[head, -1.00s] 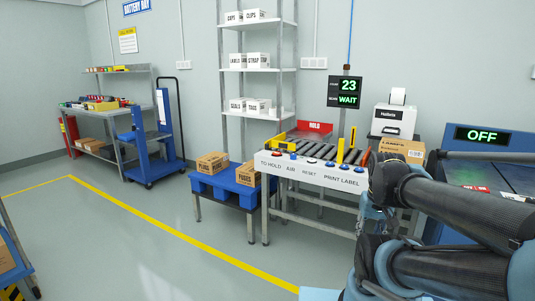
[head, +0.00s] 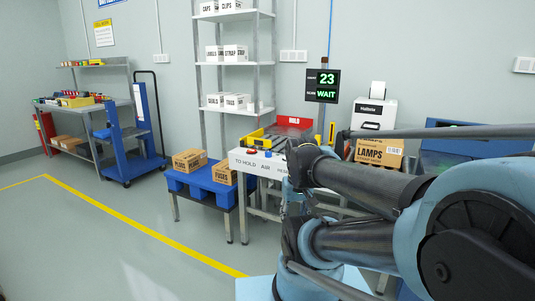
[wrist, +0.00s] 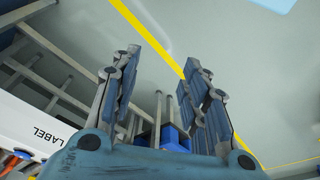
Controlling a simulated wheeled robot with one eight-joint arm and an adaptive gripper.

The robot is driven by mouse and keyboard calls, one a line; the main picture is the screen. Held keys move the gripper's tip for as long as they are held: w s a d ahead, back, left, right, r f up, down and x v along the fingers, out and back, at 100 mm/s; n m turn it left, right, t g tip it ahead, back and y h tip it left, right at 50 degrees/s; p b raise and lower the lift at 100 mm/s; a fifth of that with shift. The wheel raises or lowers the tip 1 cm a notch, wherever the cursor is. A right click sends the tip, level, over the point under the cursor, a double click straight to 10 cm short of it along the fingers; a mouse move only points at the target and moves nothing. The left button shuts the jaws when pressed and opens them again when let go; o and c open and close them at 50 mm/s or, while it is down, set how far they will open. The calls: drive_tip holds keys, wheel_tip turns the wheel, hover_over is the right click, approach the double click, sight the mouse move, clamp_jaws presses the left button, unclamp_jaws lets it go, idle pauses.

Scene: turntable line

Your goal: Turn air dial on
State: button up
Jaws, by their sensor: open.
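My arm covers the panel's right part. My gripper (wrist: 165,60) is open and empty in the wrist view, its fingers over the floor. The panel's LABEL end (wrist: 42,132) shows left of the fingers there, apart from them. The air dial cannot be made out in the wrist view.
A blue stand (head: 203,184) with cartons is left of the line. A yellow tray (head: 258,136) and red HOLD bin (head: 294,122) sit behind the panel. A LAMPS carton (head: 378,153) stands right. The display (head: 323,86) reads 23 WAIT. Floor at front left is clear.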

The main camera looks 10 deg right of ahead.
drive_tip(key=w+r+n, duration=0.6)
drive_tip(key=w+r, duration=1.3)
drive_tip(key=w, duration=0.4)
drive_tip(key=w+r+n+g, duration=0.1)
drive_tip(key=w+r+n, duration=0.2)
drive_tip(key=w, duration=1.4)
drive_tip(key=n+g, duration=0.1)
drive_tip(key=n, duration=0.2)
hover_over(269, 152)
wheel_tip(269, 152, down, 3)
wheel_tip(269, 152, down, 17)
drive_tip(key=shift+w+a, duration=0.1)
drive_tip(key=shift+a, duration=0.05)
drive_tip(key=c, duration=1.1)
